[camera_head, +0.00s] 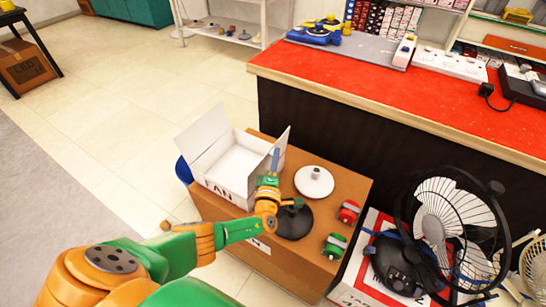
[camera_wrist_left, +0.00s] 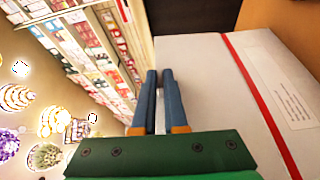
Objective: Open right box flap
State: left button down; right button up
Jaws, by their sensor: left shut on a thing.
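The white box (camera_head: 238,165) marked FAN stands open on a brown carton. A large flap (camera_head: 205,130) stands up at its back left. The right flap (camera_head: 285,143) stands up and leans outward at its right side. My left gripper (camera_head: 275,158) is at this right side, its blue fingers pointing up and shut on the right flap. In the left wrist view the fingers (camera_wrist_left: 159,75) are close together beside a white panel with a red stripe. The exact line of contact is hidden. My right gripper is not in view.
The brown carton (camera_head: 340,185) also bears a white round base (camera_head: 314,181), a dark round base (camera_head: 295,222), and red (camera_head: 348,211) and green (camera_head: 334,246) parts. A red-topped counter (camera_head: 400,85) stands behind. Fans (camera_head: 455,225) crowd the right; floor at left is open.

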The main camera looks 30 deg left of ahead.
pick_arm(q)
jog(key=shift+d+f, duration=0.2)
jog(key=shift+d, duration=0.4)
jog(key=c, duration=1)
grip_release()
jog(key=shift+f, duration=0.1)
jog(key=shift+o, duration=0.2)
jog(key=p+v, duration=0.2)
jog(key=v, duration=0.5)
